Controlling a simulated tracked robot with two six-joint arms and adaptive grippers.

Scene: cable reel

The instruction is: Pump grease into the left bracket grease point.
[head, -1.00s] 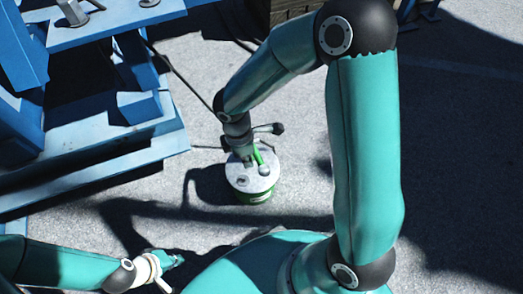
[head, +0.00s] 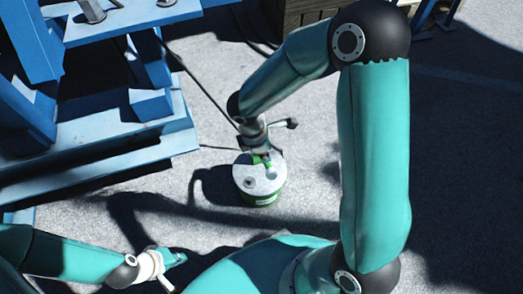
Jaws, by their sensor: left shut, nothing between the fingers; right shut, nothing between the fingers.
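The grease pump is a green bucket (head: 261,198) with a pale grey lid (head: 267,181), standing on the pavement in the middle. A lever with a dark end (head: 291,123) sticks out to the right above it. My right gripper (head: 262,160) is over the lid, shut and empty. Its fingers are small here, and I cannot tell whether they touch the pump. My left gripper (head: 178,260) is shut and empty, low over the pavement at lower left, apart from the bucket. I cannot make out the left bracket grease point.
The blue steel reel stand (head: 120,150) fills the upper left, with bolts on its upper plate (head: 135,16). A dark hose (head: 192,75) runs between the stand and the pump. A wooden crate (head: 300,12) stands at the top. Pavement at the right is clear.

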